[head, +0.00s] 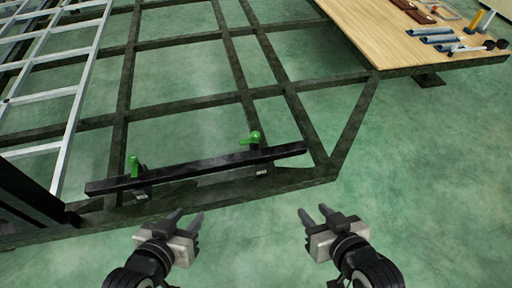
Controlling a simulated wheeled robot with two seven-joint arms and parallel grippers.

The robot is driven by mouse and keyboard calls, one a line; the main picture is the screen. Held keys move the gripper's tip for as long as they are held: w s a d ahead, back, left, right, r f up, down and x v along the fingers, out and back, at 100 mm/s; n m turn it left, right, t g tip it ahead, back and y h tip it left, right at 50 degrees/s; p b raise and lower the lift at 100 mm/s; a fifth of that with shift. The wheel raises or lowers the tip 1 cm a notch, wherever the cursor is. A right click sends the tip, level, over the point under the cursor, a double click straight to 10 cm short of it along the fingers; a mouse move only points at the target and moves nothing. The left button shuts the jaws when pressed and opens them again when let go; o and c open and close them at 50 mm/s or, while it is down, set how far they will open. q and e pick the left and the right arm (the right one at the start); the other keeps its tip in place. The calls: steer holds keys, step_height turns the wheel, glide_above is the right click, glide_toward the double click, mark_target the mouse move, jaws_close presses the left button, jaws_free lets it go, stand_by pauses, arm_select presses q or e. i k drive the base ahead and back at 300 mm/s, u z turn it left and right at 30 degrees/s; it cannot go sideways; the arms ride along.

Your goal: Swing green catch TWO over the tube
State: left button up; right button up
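A dark square tube (205,168) lies along the near beam of the chassis frame, tilted up to the right in the picture. One green catch (134,166) stands up near the tube's left part. Another green catch (251,138) is near its right part, with its head leaning to the right. I cannot read which one is catch two. My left gripper (191,212) is open and empty, on the near side of the tube, between the two catches across the picture. My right gripper (313,208) is open and empty, nearer than the tube's right end. Neither touches the tube or a catch.
The dark chassis frame (190,103) spreads over the green floor (430,180). A pale metal ladder-like frame (73,90) lies at the left. A wooden table (385,35) with several tools is at the upper right. The floor at the right is clear.

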mark_target(255, 135)
steer(key=u, duration=0.75)
steer(key=i, duration=0.65)
steer(key=z, duration=0.25)
